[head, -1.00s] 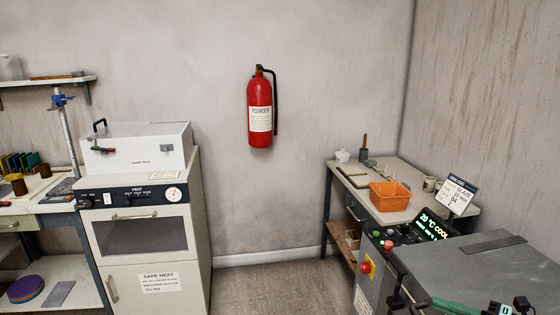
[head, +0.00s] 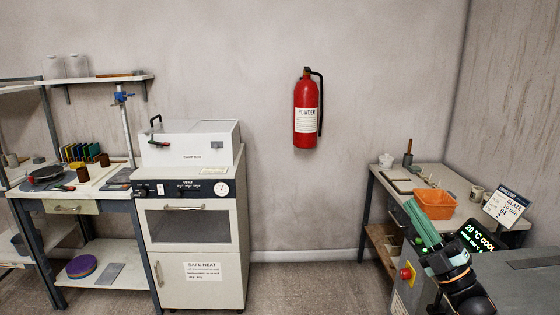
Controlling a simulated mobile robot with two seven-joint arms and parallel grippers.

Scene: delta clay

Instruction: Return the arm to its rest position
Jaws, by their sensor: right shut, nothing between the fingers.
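My right gripper (head: 412,208) is at the lower right of the head view. Its green fingers are shut with nothing between them and point up and to the left. Its dark wrist stands in front of the grey kiln-like machine with the green display (head: 479,237). In the picture the fingers overlap the side table (head: 452,212) near the orange bin (head: 436,204); I cannot tell how far apart they are in depth. My left gripper is not in view.
A white oven cabinet (head: 196,270) with a damp box (head: 190,145) on top stands left of centre. A workbench (head: 105,196) with tools is at the far left. A red extinguisher (head: 306,112) hangs on the wall. Floor (head: 310,285) is clear between cabinet and machine.

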